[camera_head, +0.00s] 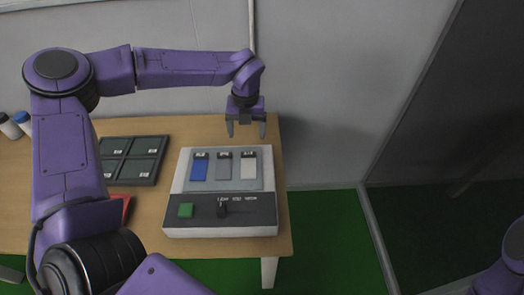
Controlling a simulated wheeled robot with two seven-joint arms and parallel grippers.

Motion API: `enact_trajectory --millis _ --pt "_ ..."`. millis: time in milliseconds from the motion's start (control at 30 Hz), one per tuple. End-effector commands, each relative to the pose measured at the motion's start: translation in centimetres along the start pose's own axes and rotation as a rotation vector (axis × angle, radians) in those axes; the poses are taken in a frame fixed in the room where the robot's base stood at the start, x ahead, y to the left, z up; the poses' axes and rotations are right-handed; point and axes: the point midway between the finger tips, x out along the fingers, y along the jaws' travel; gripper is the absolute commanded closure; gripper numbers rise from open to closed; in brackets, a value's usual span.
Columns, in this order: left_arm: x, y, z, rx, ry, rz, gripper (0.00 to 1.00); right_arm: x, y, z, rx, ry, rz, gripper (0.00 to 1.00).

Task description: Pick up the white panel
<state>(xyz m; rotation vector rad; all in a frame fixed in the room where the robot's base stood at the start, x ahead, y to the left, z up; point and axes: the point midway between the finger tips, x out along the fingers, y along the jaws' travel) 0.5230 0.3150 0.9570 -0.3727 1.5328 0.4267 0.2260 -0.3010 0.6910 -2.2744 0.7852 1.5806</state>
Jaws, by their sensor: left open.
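The white panel (248,168) is a small upright rectangle at the right of a row of three panels on a grey and white test device (173,212). A blue panel (200,169) and a grey panel (223,168) sit to its left. My left gripper (246,131) is open and empty, pointing down near the device's back edge, just beyond the white panel in the picture. It appears apart from the panel. Part of my right arm shows at the lower right edge, but its gripper is out of view.
The device stands near the right end of a wooden table (150,222). A dark four-compartment tray (133,160) lies to the left, with a red object (122,205) partly hidden by my arm. A wall stands behind.

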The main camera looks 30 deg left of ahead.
Motion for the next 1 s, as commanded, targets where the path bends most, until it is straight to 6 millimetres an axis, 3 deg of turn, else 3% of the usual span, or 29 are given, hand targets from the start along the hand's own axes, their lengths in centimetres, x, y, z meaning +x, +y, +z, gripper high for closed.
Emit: enact_trajectory --millis 33,167,700,967,1000 --pt "0.4 -0.1 0.0 -0.023 0.009 -0.017 0.17 0.7 0.0 0.3 0.0 -0.001 0.001 1.0" --pt "1.2 0.0 -0.4 -0.044 0.022 -0.031 0.17 0.3 0.0 0.2 0.0 -0.001 0.001 1.0" --pt "9.9 -0.2 0.2 -0.04 0.022 -0.025 0.17 -2.1 0.2 -0.8 0.0 -0.001 0.001 1.0" --pt "10.5 -0.3 0.3 -0.04 0.019 -0.027 0.17 -2.0 0.2 -0.8 0.0 -0.001 0.001 1.0" --pt "10.5 -0.3 0.3 -0.04 0.019 -0.027 0.27 -2.0 0.2 -0.8 0.0 -0.001 0.001 1.0"
